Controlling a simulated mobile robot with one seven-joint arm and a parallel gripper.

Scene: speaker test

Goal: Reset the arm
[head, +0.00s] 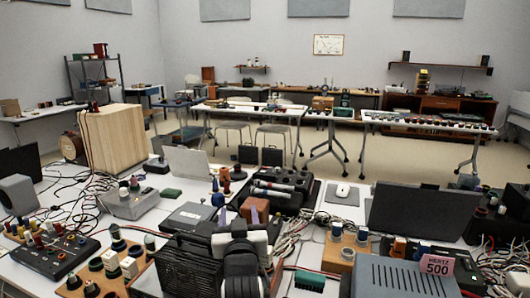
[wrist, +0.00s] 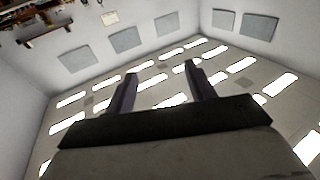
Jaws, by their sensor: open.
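My gripper (wrist: 158,82) is open and empty in the wrist view. Its two dark fingers stand apart, with only the ceiling lights and wall panels behind them. In the head view my arm is folded low at the bottom centre, over the crowded table. There my gripper (head: 238,214) shows as two small purplish fingers just above the white and black wrist. I cannot tell from the head view how far the fingers are from the things behind them.
The near table is crowded with a wooden box (head: 112,138), a dark laptop (head: 420,212), a grey metal device (head: 405,280), a black mixer (head: 48,258), a black ribbed box (head: 185,268) and loose cables. White tables (head: 250,110) stand farther back. Open floor (head: 400,168) lies between.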

